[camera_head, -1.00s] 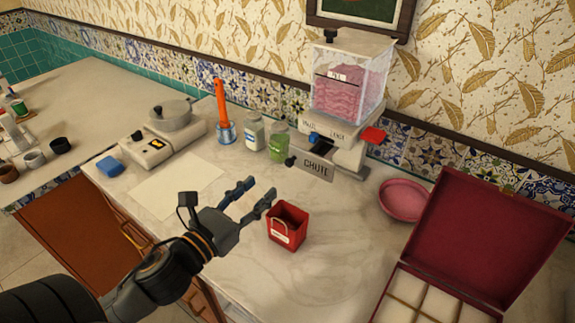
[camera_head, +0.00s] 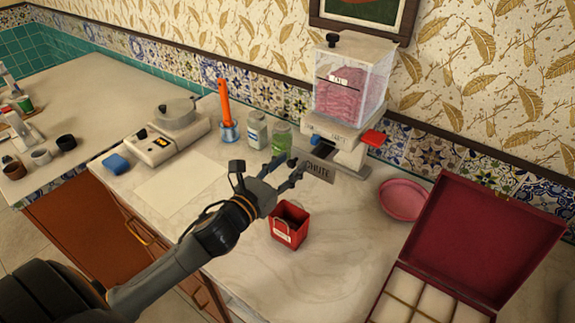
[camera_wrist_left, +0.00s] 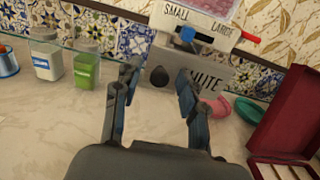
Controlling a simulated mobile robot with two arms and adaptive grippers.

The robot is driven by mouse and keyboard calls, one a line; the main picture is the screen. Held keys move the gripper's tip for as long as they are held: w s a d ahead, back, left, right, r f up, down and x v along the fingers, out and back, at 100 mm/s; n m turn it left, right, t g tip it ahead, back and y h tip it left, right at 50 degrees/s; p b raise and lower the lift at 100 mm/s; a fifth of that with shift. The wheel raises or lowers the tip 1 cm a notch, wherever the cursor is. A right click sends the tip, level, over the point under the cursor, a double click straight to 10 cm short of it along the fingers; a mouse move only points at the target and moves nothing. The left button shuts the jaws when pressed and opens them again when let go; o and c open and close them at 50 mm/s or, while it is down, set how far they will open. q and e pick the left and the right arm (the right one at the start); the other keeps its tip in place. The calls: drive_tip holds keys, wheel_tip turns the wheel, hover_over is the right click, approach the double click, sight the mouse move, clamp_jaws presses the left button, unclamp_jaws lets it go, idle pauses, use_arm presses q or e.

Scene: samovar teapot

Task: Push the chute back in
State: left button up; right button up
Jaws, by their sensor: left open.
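The dispenser (camera_head: 345,95) stands against the wall, with a clear bin of pink contents, a blue part and a red lever (camera_head: 373,138). Its grey chute (camera_head: 319,171), lettered CHUTE, sticks out at the front. My left gripper (camera_head: 294,171) is open at the chute's left end. In the left wrist view the dark round knob (camera_wrist_left: 159,76) of the chute shows between the two open fingers; I cannot tell whether they touch it. The left finger stands clear of the plate, and the right finger covers part of the lettering. My right gripper is not in view.
A small red bag (camera_head: 289,226) stands just below my left gripper. A green jar (camera_head: 281,138) and a white jar (camera_head: 256,130) stand left of the chute. A pink bowl (camera_head: 403,199) and an open red box (camera_head: 478,240) are at the right.

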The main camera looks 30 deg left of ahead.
sight(294, 160)
use_arm(q)
clamp_jaws()
drive_tip(key=shift+w+d+p, duration=0.15)
drive_tip(key=shift+w+p, duration=0.05)
drive_tip(key=shift+w, duration=0.8)
drive_tip(key=shift+w+d+p, duration=0.1)
drive_tip(key=shift+w+p, duration=0.05)
drive_tip(key=shift+w, duration=0.8)
drive_tip(key=shift+s+r, duration=0.1)
